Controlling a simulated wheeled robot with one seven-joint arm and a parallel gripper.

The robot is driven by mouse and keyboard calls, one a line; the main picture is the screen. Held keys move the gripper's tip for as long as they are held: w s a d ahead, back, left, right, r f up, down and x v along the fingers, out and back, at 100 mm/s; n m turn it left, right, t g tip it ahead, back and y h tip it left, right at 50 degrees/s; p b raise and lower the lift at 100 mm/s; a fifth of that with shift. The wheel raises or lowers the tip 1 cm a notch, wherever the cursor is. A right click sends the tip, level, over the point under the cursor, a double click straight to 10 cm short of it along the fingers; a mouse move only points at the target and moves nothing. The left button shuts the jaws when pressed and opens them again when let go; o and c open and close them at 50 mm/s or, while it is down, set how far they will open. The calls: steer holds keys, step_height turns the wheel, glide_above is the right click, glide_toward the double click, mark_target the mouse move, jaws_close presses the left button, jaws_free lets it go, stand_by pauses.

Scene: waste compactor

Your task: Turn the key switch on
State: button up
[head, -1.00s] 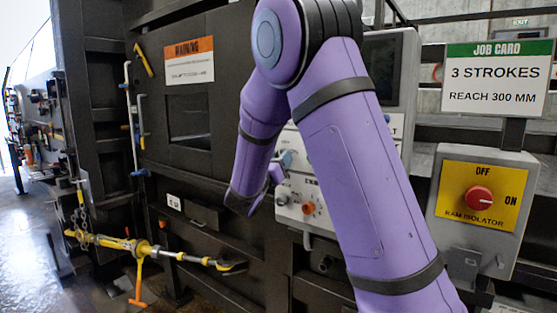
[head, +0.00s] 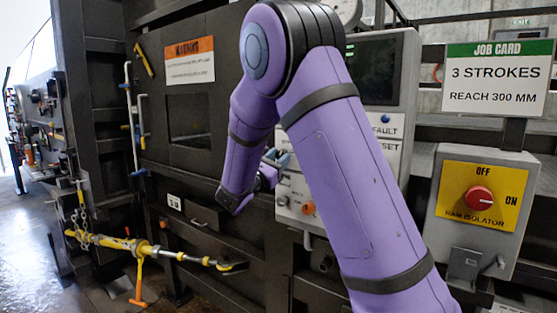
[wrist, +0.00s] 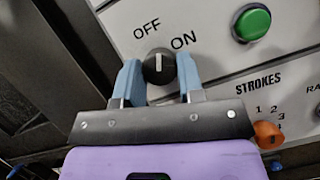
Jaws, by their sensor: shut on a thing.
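The key switch (wrist: 158,66) is a round black knob on a pale panel, with OFF printed at its upper left and ON at its upper right. Its white mark stands upright in the wrist view, between the two words. My gripper (wrist: 160,76) has its blue fingers on either side of the knob and is shut on it. In the head view my gripper (head: 278,159) is at the panel's left edge, partly behind my purple arm. The knob cannot be made out there.
A green button (wrist: 252,24) is up and right of the knob, and an orange STROKES selector (wrist: 267,134) lies close to the gripper's right side. A red RAM ISOLATOR knob (head: 479,198) is on a separate box at right. A yellow-ended bar (head: 140,247) sticks out low at left.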

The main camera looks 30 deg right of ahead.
steer(key=m+g, duration=0.1)
steer(key=m, duration=0.2)
steer(key=m+g, duration=0.2)
steer(key=m, duration=0.1)
steer(key=m+g, duration=0.1)
steer(key=m, duration=0.2)
steer(key=shift+w+a+m+g+y, duration=0.1)
steer(key=shift+w+m+g+y, duration=0.1)
steer(key=shift+m+g+y, duration=0.15)
steer(key=o, duration=0.9)
steer(key=v, duration=1)
steer(key=shift+a+f, duration=0.1)
steer(key=shift+a, duration=0.25)
